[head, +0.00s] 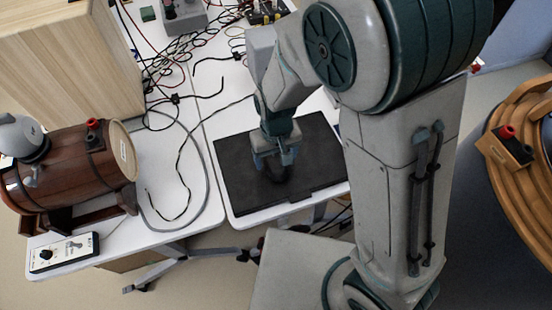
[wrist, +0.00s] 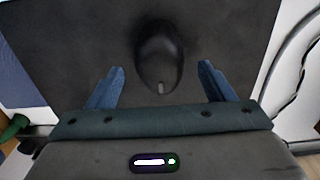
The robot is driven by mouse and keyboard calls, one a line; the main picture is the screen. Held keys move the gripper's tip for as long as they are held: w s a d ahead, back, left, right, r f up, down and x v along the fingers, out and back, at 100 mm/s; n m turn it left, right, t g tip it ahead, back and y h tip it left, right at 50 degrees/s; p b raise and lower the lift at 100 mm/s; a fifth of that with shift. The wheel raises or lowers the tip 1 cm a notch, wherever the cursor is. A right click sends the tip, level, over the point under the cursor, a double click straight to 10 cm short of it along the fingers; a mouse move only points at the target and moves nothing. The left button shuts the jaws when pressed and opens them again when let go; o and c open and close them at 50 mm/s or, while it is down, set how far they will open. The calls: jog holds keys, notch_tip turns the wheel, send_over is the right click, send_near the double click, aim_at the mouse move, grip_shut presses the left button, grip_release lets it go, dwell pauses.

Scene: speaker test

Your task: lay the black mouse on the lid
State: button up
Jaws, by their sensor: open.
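The black mouse (wrist: 158,50) lies on a flat dark panel, which looks like the lid (wrist: 60,50), in the wrist view. It lies between and slightly beyond my open fingers (wrist: 161,68), with a gap on each side. In the head view the lid (head: 240,192) lies flat on the white table. My gripper (head: 273,162) points down over its middle, close to it. The mouse (head: 279,176) is a dark shape at the fingers there, partly hidden and hard to make out against the lid.
A wooden barrel (head: 75,165) on a stand and a control box (head: 64,252) are on the left. Loose cables (head: 180,150) run left of the lid. A wooden cabinet (head: 70,75) stands behind the barrel. A round wooden piece (head: 520,190) is at the far right.

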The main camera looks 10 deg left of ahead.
aim_at(276, 162)
notch_tip(276, 162, up, 10)
jog(key=f, duration=0.1)
jog(key=s+d+r+m+t, duration=0.1)
jog(key=d+r+m, duration=0.1)
jog(key=d, duration=0.6)
jog(key=s+d+r+m+t, duration=0.1)
jog(key=s+d+r+m, duration=0.1)
jog(key=d+r, duration=0.3)
jog(key=s+d+r+m, duration=0.2)
jog(key=d+r, duration=0.1)
jog(key=d, duration=0.7)
jog(key=shift+d+r+m+t+p, duration=0.15)
jog(key=shift+d+m+t+p, duration=0.15)
jog(key=shift+d+t, duration=0.1)
